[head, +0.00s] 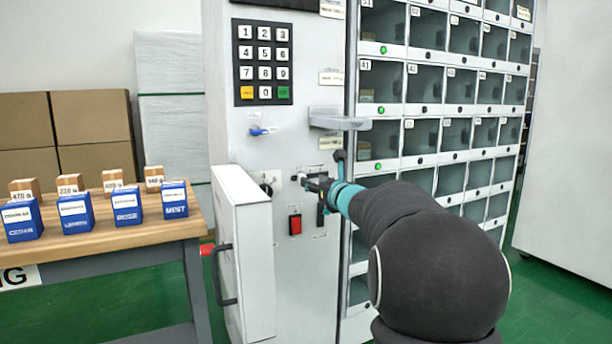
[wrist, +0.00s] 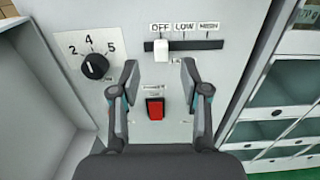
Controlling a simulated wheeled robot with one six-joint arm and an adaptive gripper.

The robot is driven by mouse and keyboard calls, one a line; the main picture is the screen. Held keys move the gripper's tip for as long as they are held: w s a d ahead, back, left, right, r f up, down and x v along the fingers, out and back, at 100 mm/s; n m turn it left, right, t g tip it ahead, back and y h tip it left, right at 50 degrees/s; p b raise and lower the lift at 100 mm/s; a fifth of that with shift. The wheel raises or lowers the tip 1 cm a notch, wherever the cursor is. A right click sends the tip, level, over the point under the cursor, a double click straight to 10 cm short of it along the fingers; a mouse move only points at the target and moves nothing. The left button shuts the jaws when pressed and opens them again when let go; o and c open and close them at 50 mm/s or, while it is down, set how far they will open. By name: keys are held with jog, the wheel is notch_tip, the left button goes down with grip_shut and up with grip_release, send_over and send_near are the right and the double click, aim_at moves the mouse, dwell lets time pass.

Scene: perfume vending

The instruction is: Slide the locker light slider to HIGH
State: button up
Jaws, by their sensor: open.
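The light slider has a white knob (wrist: 161,50) on a dark horizontal track (wrist: 200,45) in the wrist view. The knob sits at the left end, under the OFF label. LOW is marked near the middle, and a third, blurred label stands toward the right end. My gripper (wrist: 160,78) is open and empty, with one finger on each side below the knob. Whether a finger touches the panel cannot be told. In the head view my gripper (head: 318,184) is at the panel front, and the arm hides part of the area behind it.
A red rocker switch (wrist: 155,108) lies below, between the fingers. A black numbered dial (wrist: 95,66) is to the left. In the head view an open white door (head: 247,260) stands left of the panel, a grey ledge (head: 340,122) juts out above, and lockers (head: 440,130) fill the right.

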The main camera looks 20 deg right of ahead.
aim_at(304, 175)
jog(key=w+p, duration=0.1)
jog(key=w, duration=0.6)
jog(key=shift+w+a, duration=0.1)
grip_shut()
